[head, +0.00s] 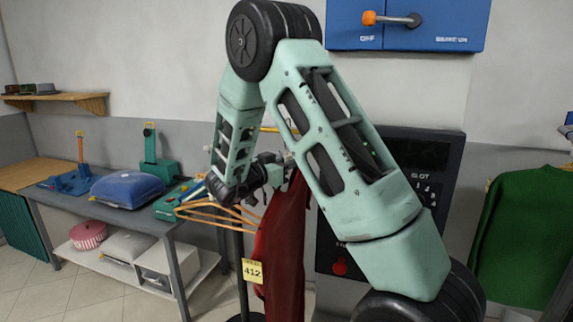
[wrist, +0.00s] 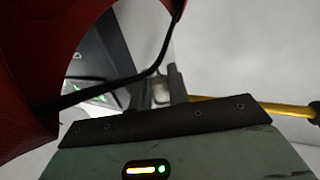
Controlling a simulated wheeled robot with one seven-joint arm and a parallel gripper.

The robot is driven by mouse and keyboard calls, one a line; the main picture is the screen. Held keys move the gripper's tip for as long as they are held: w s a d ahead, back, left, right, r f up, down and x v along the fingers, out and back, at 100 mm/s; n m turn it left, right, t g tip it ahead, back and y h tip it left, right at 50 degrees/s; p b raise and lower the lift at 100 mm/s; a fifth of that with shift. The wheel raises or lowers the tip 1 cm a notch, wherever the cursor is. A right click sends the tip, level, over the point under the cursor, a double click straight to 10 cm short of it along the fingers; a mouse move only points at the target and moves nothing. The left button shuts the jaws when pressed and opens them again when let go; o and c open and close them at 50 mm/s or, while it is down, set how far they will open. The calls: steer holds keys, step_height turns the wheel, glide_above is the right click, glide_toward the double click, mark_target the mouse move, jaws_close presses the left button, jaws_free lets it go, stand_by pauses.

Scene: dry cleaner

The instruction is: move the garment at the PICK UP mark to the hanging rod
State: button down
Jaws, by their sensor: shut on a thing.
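A long red garment (head: 285,245) hangs upright below my gripper (head: 281,172), partly hidden behind my arm. A yellow tag marked 412 (head: 252,271) shows at its left edge. In the wrist view the red garment (wrist: 22,75) fills the left side. A thin black hanger (wrist: 125,82) runs from it past the fingertips. My gripper (wrist: 166,84) is shut on this hanger. A yellow bar (wrist: 225,103) with a dark end passes close behind the fingers. I cannot tell whether the hanger touches it. The PICK UP mark is not visible.
Several orange hangers (head: 215,209) stick out left of the garment, near a dark upright post (head: 242,285). A grey work table (head: 150,218) with a blue cushion (head: 127,189) stands left. A dark keypad panel (head: 424,180) is behind my arm. A green garment (head: 525,235) hangs right.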

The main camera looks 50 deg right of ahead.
steer(key=shift+w+d, duration=0.35)
steer(key=shift+d, duration=0.5)
steer(key=shift+w+d, duration=0.35)
steer(key=shift+d, duration=0.5)
steer(key=shift+w+d, duration=0.35)
steer(key=shift+d, duration=0.5)
steer(key=shift+f+b, duration=1.1)
steer(key=shift+f, duration=0.5)
steer(key=shift+f, duration=0.15)
steer(key=c, duration=1.3)
jaws_free()
steer(key=shift+o, duration=0.2)
steer(key=shift+a+f, duration=0.1)
steer(key=a+b, duration=0.7)
steer(key=a, duration=1)
steer(key=shift+w+a, duration=0.15)
